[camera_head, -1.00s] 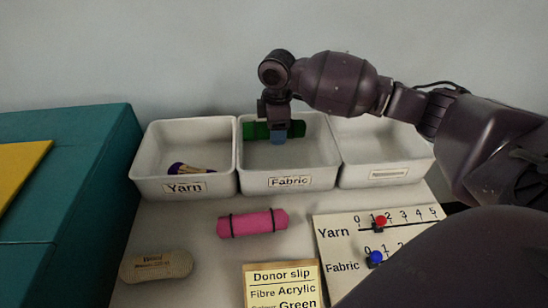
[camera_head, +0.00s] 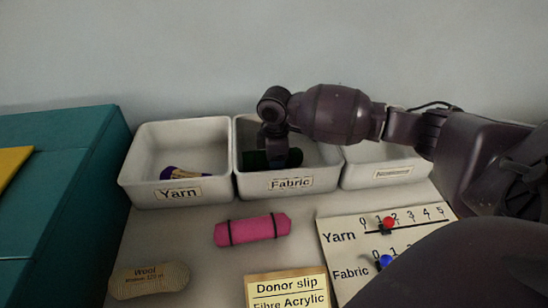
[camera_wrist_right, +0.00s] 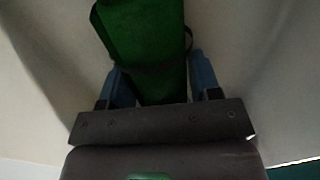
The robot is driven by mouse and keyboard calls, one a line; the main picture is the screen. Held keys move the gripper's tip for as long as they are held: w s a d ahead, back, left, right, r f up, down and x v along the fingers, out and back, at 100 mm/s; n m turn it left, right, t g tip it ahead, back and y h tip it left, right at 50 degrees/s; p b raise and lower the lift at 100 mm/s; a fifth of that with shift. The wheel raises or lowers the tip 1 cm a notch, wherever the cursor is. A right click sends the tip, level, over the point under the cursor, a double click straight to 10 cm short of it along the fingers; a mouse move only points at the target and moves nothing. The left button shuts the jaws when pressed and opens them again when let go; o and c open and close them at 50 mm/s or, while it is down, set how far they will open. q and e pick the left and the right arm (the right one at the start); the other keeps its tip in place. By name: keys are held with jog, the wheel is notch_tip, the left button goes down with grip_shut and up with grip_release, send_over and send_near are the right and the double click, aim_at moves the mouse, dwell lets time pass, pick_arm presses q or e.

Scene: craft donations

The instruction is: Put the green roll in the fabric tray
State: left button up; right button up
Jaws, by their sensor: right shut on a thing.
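The green roll (camera_head: 256,159) is inside the fabric tray (camera_head: 290,184), low down behind its labelled front wall, and looks dark in the head view. My right gripper (camera_head: 277,160) reaches down into the tray and is shut on the roll. In the right wrist view the green roll (camera_wrist_right: 150,50) sits between the two blue fingers (camera_wrist_right: 160,85), with a dark band around it. Pale tray walls surround it there. I cannot tell whether the roll touches the tray floor. My left gripper is not in view.
The yarn tray (camera_head: 179,194) at left holds a purple-and-cream item (camera_head: 183,173). A third white tray (camera_head: 391,173) stands at right, partly behind my arm. In front lie a pink roll (camera_head: 252,229), beige wool (camera_head: 148,280), a donor slip (camera_head: 287,288) and a counter board (camera_head: 345,250).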

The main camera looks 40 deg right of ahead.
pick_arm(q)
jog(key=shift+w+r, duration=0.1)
pick_arm(e)
jog(key=o, duration=0.8)
jog(key=shift+f, duration=0.1)
jog(key=shift+o, duration=0.8)
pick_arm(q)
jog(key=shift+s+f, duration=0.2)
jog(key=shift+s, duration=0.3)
pick_arm(e)
notch_tip(320, 180, up, 11)
jog(key=p, duration=0.3)
jog(key=shift+f, duration=0.2)
jog(key=shift+r, duration=0.85)
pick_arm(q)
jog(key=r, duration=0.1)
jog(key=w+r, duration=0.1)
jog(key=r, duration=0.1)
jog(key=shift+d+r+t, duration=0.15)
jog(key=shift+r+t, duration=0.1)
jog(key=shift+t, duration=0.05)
